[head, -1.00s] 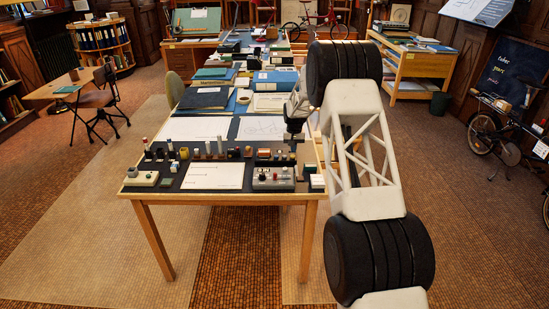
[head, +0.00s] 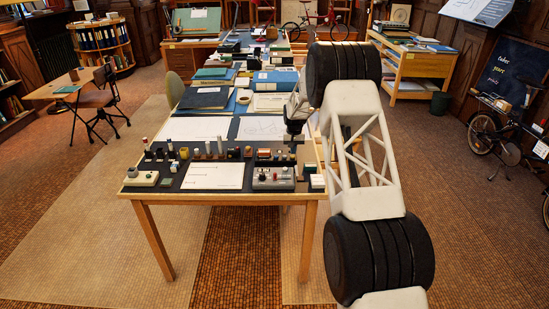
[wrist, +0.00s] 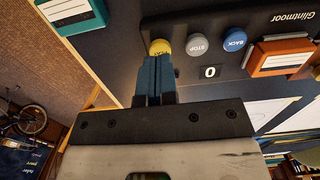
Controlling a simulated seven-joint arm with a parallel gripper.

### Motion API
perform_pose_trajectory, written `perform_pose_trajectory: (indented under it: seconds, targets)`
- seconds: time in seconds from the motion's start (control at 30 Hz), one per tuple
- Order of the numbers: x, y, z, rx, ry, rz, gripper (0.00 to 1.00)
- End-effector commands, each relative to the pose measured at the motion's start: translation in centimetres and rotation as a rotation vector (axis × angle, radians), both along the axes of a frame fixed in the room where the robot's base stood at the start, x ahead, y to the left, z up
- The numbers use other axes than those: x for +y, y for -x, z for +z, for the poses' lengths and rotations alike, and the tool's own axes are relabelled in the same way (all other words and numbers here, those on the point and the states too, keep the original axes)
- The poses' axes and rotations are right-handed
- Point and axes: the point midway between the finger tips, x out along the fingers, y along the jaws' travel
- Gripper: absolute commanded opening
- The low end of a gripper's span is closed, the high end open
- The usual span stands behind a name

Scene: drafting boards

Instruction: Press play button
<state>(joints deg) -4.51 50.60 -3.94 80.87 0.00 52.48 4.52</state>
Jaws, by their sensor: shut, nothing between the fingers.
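In the wrist view, a dark panel marked Glintmoor (wrist: 215,22) carries a yellow button (wrist: 160,46), a grey STOP button (wrist: 197,44) and a blue BACK button (wrist: 234,39). The yellow button's label is mostly hidden by my fingers. My gripper (wrist: 157,62) is shut and empty. Its blue-grey fingertips overlap the lower edge of the yellow button; I cannot tell whether they touch it.
The near table (head: 215,195) holds a white sheet (head: 214,176) and a row of small objects behind it. An orange-and-white box (wrist: 281,58) stands right of the buttons and a teal-and-white box (wrist: 72,14) left of them. A small display (wrist: 210,72) reads 0.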

Motion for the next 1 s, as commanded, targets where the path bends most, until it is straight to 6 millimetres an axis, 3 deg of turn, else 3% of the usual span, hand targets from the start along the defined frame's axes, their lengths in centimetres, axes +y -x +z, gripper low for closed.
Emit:
perform_pose_trajectory:
  seconds: [0.7, 1.0]
  targets:
    - [0.0, 0.0, -2.0, 0.000, 0.000, 0.000, 0.00]
    - [0.0, 0.0, -1.3, -0.001, 0.000, 0.000, 0.00]
